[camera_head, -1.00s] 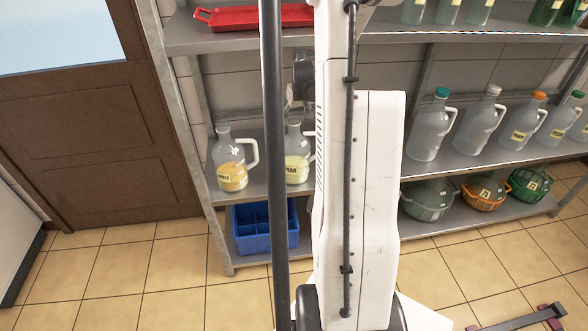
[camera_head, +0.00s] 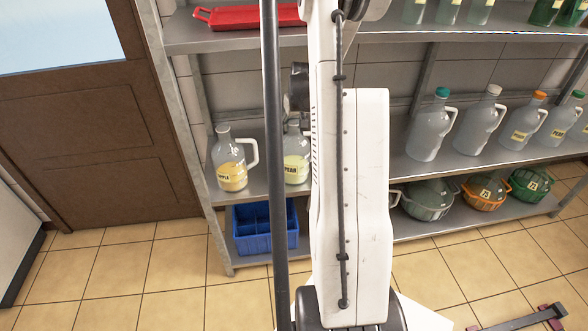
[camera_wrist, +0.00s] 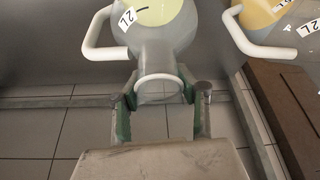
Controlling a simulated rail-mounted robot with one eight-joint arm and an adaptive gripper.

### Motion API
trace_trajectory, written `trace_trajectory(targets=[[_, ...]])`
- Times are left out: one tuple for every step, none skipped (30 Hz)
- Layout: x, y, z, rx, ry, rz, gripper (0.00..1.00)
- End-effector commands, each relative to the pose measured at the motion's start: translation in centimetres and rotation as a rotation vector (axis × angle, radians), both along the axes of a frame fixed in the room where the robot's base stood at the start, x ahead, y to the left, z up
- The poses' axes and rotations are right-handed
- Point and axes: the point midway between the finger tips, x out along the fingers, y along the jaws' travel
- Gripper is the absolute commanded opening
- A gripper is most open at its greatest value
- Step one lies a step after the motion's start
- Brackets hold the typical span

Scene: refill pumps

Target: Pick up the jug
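A clear jug with pale yellow liquid and a PEAR label (camera_head: 296,168) stands upright on the middle shelf, partly hidden by my arm and a dark pole. In the wrist view this jug (camera_wrist: 158,42) appears inverted, its neck and round mouth between my fingers and its white handle to the left. My gripper (camera_wrist: 162,92) is open, with one green-sided finger on each side of the neck, very close to it. I see no clear grip. In the head view, my fingers are not clearly visible. A jug with an APPLE label (camera_head: 230,172) stands just left; it also shows in the wrist view (camera_wrist: 262,18).
Several jugs with coloured caps (camera_head: 474,122) stand on the shelf to the right. A blue crate (camera_head: 250,247) and several baskets (camera_head: 430,212) are on the lower shelf. A red tray (camera_head: 247,15) lies on the shelf above. The left shelf post (camera_head: 204,150) is near the APPLE jug.

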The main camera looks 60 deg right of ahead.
Motion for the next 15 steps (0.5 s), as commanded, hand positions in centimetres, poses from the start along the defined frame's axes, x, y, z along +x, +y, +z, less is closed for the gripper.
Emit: trace_trajectory(targets=[[0.0,0.0,0.01,0.0,0.0,0.0,0.11],[0.0,0.0,0.01,0.0,0.0,0.0,0.07],[0.0,0.0,0.01,0.0,0.0,0.0,0.02],[0.0,0.0,0.01,0.0,0.0,0.0,0.0],[0.0,0.0,0.01,0.0,0.0,0.0,0.0],[0.0,0.0,0.01,0.0,0.0,0.0,0.0],[0.0,0.0,0.01,0.0,0.0,0.0,0.0],[0.0,0.0,0.01,0.0,0.0,0.0,0.0],[0.0,0.0,0.01,0.0,0.0,0.0,0.0],[0.0,0.0,0.06,0.0,0.0,0.0,0.0],[0.0,0.0,0.06,0.0,0.0,0.0,0.0],[0.0,0.0,0.06,0.0,0.0,0.0,0.0],[0.0,0.0,0.06,0.0,0.0,0.0,0.0],[0.0,0.0,0.06,0.0,0.0,0.0,0.0],[0.0,0.0,0.08,0.0,0.0,0.0,0.0]])
